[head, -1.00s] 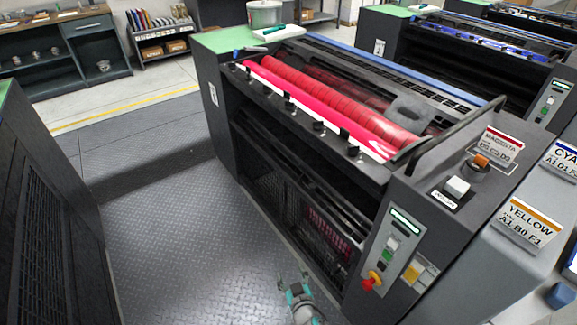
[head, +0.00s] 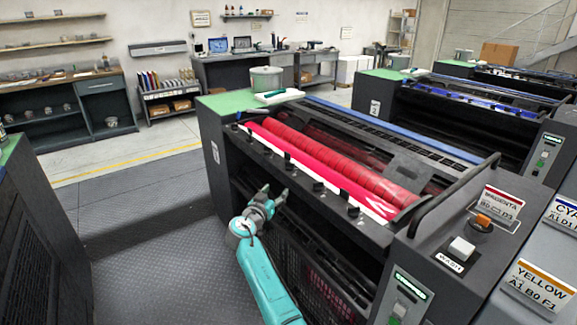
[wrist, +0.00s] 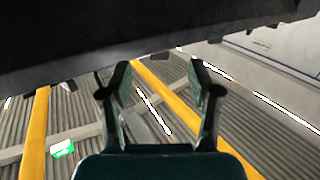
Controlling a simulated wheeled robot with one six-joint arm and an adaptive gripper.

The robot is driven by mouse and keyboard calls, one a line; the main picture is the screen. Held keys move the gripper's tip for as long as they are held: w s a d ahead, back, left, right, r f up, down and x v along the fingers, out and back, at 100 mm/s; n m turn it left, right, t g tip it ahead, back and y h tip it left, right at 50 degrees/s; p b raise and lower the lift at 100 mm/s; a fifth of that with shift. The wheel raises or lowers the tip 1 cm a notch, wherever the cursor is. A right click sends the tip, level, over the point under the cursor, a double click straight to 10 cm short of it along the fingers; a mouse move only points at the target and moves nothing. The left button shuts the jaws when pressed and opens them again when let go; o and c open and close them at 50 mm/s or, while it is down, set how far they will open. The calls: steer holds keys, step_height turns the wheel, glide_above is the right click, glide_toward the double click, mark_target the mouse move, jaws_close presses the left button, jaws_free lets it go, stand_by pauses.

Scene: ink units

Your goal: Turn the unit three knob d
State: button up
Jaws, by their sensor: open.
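The press unit with magenta rollers (head: 345,178) stands in front of me. Its side plate (head: 215,153) is too small to read. A row of black knobs lines its near front rail, including one towards the middle (head: 287,158), one to its right (head: 318,186) and one near the right end (head: 352,211). I can read no knob letters. My gripper (head: 276,193) is open and empty, in front of and below the rail. In the wrist view the open fingers (wrist: 160,82) point towards the ceiling, with the dark rail edge (wrist: 130,50) across the top.
A raised handle bar (head: 455,188) and control box (head: 460,245) are at the unit's right end. A white tray (head: 278,96) and pot (head: 266,80) sit on its green far end. Another unit (head: 20,230) stands at left; the floor between (head: 150,240) is clear.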

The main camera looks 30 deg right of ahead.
mark_target(289, 163)
steer(key=shift+m+g+h, duration=0.3)
steer(key=shift+m+h, duration=0.2)
steer(key=shift+m, duration=0.1)
steer(key=w+d+r, duration=0.1)
steer(key=w+d, duration=0.1)
steer(key=d, duration=0.1)
steer(key=w+d+r, duration=0.2)
steer(key=d, duration=0.2)
steer(key=w+d+r, duration=0.1)
steer(key=w+d, duration=0.2)
steer(key=shift+d+r, duration=0.2)
steer(key=shift+r, duration=0.05)
steer(key=c, duration=1.2)
